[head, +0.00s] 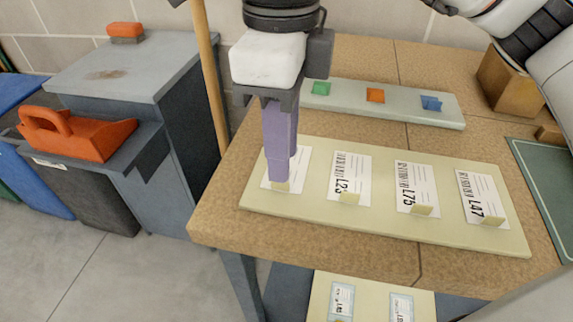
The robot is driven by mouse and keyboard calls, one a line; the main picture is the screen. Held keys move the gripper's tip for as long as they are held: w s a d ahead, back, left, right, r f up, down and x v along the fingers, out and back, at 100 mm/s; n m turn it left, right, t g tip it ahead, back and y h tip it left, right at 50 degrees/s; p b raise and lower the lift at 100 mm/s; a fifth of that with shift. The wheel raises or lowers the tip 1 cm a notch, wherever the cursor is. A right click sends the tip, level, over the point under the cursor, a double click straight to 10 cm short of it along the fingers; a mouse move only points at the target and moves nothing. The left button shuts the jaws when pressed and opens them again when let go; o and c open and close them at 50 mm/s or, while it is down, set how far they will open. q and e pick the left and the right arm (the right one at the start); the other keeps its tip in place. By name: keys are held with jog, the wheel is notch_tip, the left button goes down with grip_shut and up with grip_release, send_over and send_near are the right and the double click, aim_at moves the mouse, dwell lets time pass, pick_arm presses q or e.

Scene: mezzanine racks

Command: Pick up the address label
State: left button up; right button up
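Several white address labels lie in a row on a pale yellow board (330,216) on the brown bench. The leftmost label (301,166) is partly covered by my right gripper (281,178), and its number is hidden. The others read L23 or similar (352,172), L75 (418,184) and L47 (484,195). Each has a small yellow tab at its lower edge. My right gripper points down with purple fingers over the leftmost label. The fingers overlap in this view, so I cannot tell their gap or whether they touch the label. My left gripper is not in view.
A pale strip (400,113) with green, orange and blue pieces lies behind the board. A wooden block (508,84) and a green mat (545,180) are at right. A wooden pole (211,75) stands at the bench's left. Another board (370,296) with labels is below.

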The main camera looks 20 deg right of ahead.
aim_at(281, 190)
jog(key=f, duration=0.5)
jog(key=shift+w+a, duration=0.1)
jog(key=shift+w, duration=0.15)
jog(key=shift+r, duration=0.1)
jog(key=shift+c, duration=0.3)
grip_shut()
